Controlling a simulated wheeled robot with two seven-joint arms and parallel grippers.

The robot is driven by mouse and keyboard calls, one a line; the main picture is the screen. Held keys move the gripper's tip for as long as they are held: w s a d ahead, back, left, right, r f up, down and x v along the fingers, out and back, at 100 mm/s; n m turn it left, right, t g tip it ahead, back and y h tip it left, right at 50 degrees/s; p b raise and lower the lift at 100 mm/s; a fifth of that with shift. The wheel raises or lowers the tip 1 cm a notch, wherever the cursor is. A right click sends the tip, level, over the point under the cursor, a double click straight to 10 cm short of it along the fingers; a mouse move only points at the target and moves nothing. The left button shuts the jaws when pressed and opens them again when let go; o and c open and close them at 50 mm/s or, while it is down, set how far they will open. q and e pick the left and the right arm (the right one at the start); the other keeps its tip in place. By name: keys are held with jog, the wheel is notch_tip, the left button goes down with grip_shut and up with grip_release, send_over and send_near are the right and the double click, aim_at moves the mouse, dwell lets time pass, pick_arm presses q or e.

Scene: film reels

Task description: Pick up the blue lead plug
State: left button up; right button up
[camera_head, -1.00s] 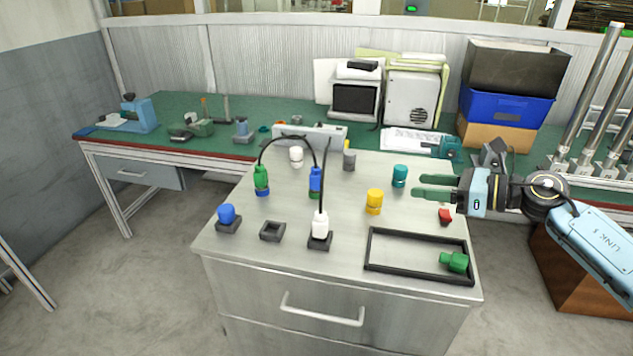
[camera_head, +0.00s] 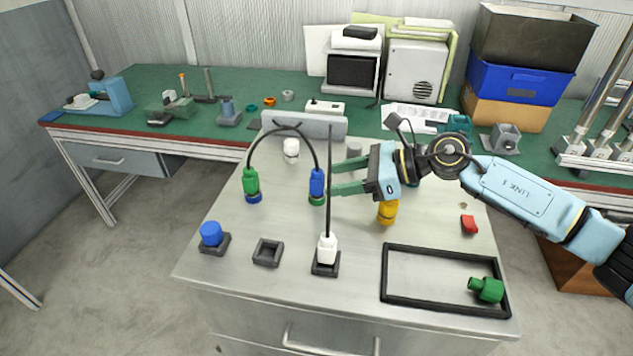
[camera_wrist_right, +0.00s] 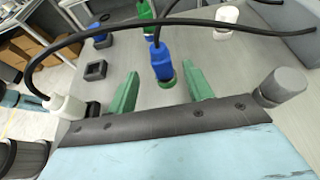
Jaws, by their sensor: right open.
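The blue lead plug (camera_head: 317,182) stands upright on a green base on the cabinet top. A black cable arcs from it to a green plug (camera_head: 250,182) on a blue base to its left. My right gripper (camera_head: 337,179) is open and empty just right of the blue plug, fingers pointing at it. In the right wrist view the blue plug (camera_wrist_right: 161,62) appears in line with the gap between the fingers of my right gripper (camera_wrist_right: 160,72), around or just beyond the tips. I cannot tell whether they touch. My left gripper is not in view.
A white plug (camera_head: 327,248) with a tall black cable stands in a dark socket in front. An empty socket (camera_head: 268,252) and a blue-capped piece (camera_head: 211,233) are front left. A yellow piece (camera_head: 388,212) stands below my right gripper. A black frame (camera_head: 384,275) is front right.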

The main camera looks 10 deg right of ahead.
aim_at(324, 181)
jog(key=shift+w+a+f, duration=0.25)
jog(key=shift+w+a, duration=0.05)
jog(key=shift+a, duration=0.2)
jog(key=shift+w+a+f, duration=0.1)
jog(key=shift+a+f, duration=0.05)
jog(key=shift+a, duration=0.05)
jog(key=shift+x, duration=0.8)
jog(key=x, duration=0.3)
jog(key=shift+w+a, duration=0.15)
jog(key=shift+a, duration=0.1)
jog(key=shift+a+f, duration=0.1)
jog(key=shift+f, duration=0.05)
jog(key=c, duration=1.1)
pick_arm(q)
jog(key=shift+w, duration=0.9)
